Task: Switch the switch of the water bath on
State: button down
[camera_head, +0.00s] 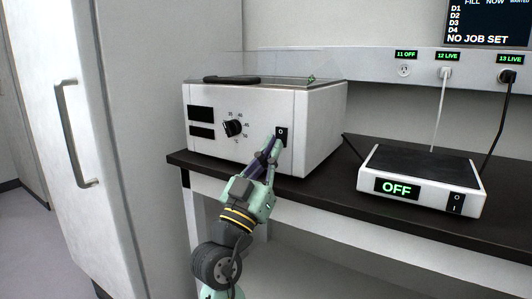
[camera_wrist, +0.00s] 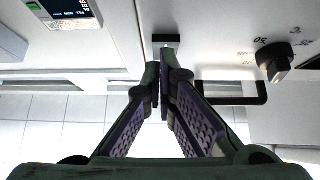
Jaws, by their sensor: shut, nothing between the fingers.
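The water bath (camera_head: 260,165) is a white box on the dark bench, with a black dial and two blank dark displays on its front. Its small black rocker switch (camera_head: 281,131) is at the right of the front face, with its lower part covered by my fingers. My gripper (camera_head: 272,146) is shut and empty, its fingertips at or just in front of the switch.
A low device (camera_head: 420,180) with a lit OFF display and its own switch stands to the right on the bench (camera_head: 330,195). Outlets and cables are on the wall rail (camera_head: 380,66) behind. A tall white cabinet (camera_head: 60,120) with a handle stands at the left.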

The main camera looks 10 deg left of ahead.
dwell(0.3)
jog(key=b, duration=0.2)
jog(key=f+b, duration=0.1)
jog(key=b, duration=0.1)
jog(key=shift+w+d+f+t, duration=0.1)
jog(key=shift+w+d+t, duration=0.05)
jog(key=shift+w+t, duration=0.25)
jog(key=shift+r, duration=0.45)
